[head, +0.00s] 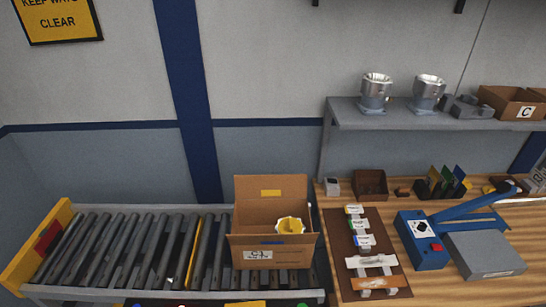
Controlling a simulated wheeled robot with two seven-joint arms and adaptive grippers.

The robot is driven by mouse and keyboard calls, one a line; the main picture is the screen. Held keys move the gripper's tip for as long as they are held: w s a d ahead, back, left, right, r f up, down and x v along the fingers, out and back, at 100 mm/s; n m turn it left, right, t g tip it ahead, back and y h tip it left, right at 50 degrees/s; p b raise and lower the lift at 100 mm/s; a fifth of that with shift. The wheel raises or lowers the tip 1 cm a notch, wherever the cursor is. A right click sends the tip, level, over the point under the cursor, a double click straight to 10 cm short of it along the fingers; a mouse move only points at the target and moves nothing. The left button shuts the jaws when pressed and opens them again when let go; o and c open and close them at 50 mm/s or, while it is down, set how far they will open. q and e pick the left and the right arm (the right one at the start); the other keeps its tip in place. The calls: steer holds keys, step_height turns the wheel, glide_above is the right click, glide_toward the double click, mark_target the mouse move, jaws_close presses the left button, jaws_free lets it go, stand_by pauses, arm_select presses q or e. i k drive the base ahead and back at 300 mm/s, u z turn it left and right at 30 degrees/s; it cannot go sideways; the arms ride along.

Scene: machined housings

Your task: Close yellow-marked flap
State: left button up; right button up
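An open cardboard box (272,258) stands at the right end of the roller conveyor. A yellow round part (290,226) with a pale rim shows inside the box, towards the right. The front of the box carries a white label with dark print (258,255). The side flaps cannot be made out clearly. Neither of my grippers shows in the head view.
The roller conveyor (110,250) is empty left of the box, with a yellow end plate (38,245). To the right, a wooden bench (520,245) holds a brown mat (345,225) with small parts and a blue lever device (420,240). A grey shelf (400,118) hangs above it.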

mark_target(262, 187)
steer(key=u, duration=0.45)
steer(key=k, duration=0.6)
steer(key=u, duration=0.95)
steer(key=i, duration=0.95)
steer(key=z, duration=0.5)
steer(key=i, duration=0.65)
steer(key=z, duration=0.65)
